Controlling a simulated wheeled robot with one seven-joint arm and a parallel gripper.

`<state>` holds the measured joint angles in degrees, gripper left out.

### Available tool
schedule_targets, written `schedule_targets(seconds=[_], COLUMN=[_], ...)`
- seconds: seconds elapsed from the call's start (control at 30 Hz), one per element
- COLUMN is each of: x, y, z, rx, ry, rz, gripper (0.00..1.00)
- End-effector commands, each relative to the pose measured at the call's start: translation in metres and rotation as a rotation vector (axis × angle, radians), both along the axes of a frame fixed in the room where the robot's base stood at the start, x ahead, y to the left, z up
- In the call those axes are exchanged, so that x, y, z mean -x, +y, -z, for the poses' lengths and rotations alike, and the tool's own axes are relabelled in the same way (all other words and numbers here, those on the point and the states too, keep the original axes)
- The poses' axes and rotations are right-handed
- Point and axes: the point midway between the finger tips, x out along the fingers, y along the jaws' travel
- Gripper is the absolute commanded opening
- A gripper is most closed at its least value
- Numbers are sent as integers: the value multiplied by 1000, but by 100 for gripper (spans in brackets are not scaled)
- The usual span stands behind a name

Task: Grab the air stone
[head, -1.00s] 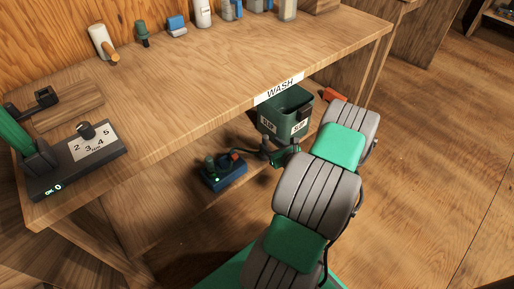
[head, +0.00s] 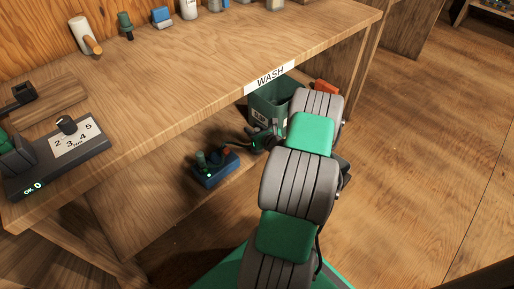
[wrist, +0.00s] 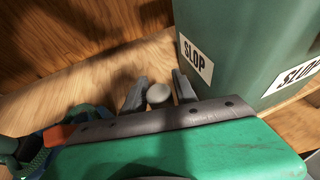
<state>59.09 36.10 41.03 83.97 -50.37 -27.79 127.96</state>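A small, rounded grey piece, which looks like the air stone (wrist: 158,94), shows between the two fingers of my gripper (wrist: 159,88) in the wrist view. The fingers stand apart on either side of it with narrow gaps, and I see no clear grip. In the head view my gripper (head: 264,137) is low under the bench, left of the bin and right of the blue pump box. The stone cannot be made out there.
A green bin labelled SLOP (wrist: 240,45) stands close right of my fingers. An orange item (head: 326,88) lies behind the bin.

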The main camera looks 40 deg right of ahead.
Motion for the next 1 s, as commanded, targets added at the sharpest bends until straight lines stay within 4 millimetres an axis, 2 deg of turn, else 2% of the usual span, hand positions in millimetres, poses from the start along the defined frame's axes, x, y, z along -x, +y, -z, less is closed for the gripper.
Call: schedule_targets(seconds=[0.03, 0.4, 1.0], x=[0, 0, 0], y=[0, 0, 0], z=[0, 0, 0], rx=[0, 0, 0], ry=[0, 0, 0], rz=[0, 0, 0], gripper=[29, 0, 0])
